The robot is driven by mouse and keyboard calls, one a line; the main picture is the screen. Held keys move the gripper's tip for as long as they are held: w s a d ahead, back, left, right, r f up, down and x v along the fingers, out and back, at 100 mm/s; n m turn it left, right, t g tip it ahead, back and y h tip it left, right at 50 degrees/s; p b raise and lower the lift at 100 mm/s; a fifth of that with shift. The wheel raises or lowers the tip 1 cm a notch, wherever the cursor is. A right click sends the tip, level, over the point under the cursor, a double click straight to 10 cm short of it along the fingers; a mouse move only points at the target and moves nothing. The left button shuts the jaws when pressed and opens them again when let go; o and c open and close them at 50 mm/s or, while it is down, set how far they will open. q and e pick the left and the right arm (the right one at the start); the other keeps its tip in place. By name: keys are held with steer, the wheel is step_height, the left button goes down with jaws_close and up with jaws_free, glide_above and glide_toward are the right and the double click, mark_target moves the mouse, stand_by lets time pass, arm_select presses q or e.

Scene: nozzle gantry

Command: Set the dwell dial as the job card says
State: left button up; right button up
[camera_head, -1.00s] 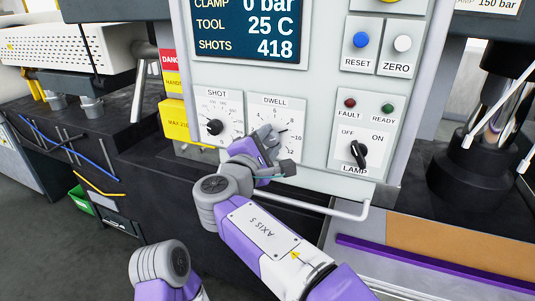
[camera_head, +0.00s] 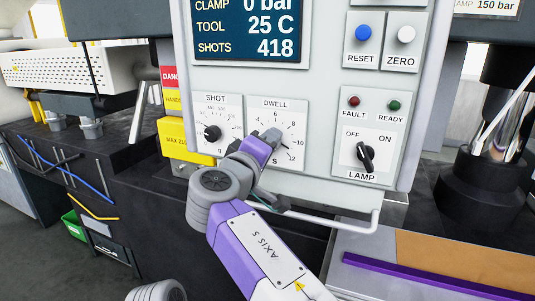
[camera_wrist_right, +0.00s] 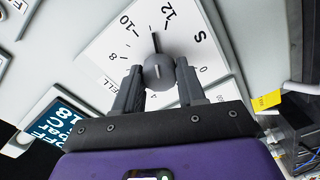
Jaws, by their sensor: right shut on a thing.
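The dwell dial plate (camera_head: 263,117) is on the pale control panel, right of the shot dial. My right gripper (camera_head: 266,141) is at the dwell dial and hides most of its knob in the head view. In the right wrist view the gripper (camera_wrist_right: 158,80) is shut on the grey dwell knob (camera_wrist_right: 160,70), one finger on each side. I see no job card that I can read. My left gripper is not in view.
The shot dial (camera_head: 212,132) is close on the left. The lamp switch (camera_head: 364,152) and the fault and ready lights are on the right. The display (camera_head: 250,35) reads SHOTS 418 and TOOL 25 C. A pale rail (camera_head: 335,222) runs below the panel.

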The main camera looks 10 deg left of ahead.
steer(key=shift+m+b, duration=0.8)
steer(key=shift+m, duration=1)
steer(key=o, duration=1.1)
steer(key=shift+c, duration=0.2)
steer(key=s+a+b, duration=0.1)
steer(key=s, duration=0.6)
steer(key=shift+s+a, duration=0.2)
